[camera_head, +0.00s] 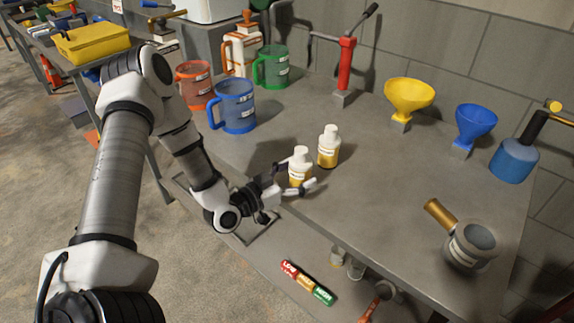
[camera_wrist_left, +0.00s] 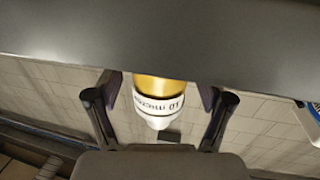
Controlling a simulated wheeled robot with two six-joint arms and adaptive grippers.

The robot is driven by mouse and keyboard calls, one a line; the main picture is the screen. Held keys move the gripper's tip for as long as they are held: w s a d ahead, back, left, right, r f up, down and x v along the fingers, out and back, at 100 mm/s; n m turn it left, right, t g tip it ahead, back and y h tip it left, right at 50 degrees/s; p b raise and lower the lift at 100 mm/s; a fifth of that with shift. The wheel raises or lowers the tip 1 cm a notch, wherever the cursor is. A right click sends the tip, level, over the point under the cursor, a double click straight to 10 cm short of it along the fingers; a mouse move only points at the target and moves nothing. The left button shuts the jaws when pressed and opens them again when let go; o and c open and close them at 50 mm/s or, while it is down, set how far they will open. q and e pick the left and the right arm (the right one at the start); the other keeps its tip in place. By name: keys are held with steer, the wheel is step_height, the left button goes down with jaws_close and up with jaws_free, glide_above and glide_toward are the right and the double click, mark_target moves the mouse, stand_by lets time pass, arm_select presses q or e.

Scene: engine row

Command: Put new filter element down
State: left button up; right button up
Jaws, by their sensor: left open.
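My left gripper (camera_head: 297,186) is open at the front edge of the workbench, with its fingers on either side of a small white-capped bottle (camera_head: 300,160) with a yellow lower part. In the left wrist view the same bottle (camera_wrist_left: 158,92) stands between the open fingers, with a gap on both sides. A second similar bottle (camera_head: 329,146) stands just behind it to the right. I cannot tell which thing is the new filter element; no thing in view is clearly marked so. My right gripper is not in view.
Blue (camera_head: 234,106), red (camera_head: 194,85) and green (camera_head: 272,67) jugs stand at the back left of the workbench (camera_head: 370,190). Yellow (camera_head: 409,96) and blue (camera_head: 473,126) funnels stand at the back. A grey cup (camera_head: 469,246) with a gold handle is at right. The middle is clear.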

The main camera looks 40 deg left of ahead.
arm_select(q)
steer(key=p+v, duration=0.4)
steer(key=v, duration=0.8)
steer(key=d+f+g, duration=0.2)
steer(key=d+f, duration=0.1)
steer(key=d+f+g, duration=0.1)
steer(key=f+g, duration=0.1)
steer(key=shift+w+d+h, duration=0.15)
steer(key=shift+w+h, duration=0.1)
steer(key=shift+h, duration=0.05)
steer(key=s+d+f+n+g+y, duration=0.2)
steer(key=s+d+f+g, duration=0.6)
steer(key=f, duration=0.3)
steer(key=s+f+n+g+y, duration=0.1)
steer(key=s+f+g+y, duration=0.2)
steer(key=s, duration=0.6)
steer(key=shift+a+f+n+g+y, duration=0.25)
steer(key=shift+f+n+g+y, duration=0.05)
steer(key=shift+g, duration=0.9)
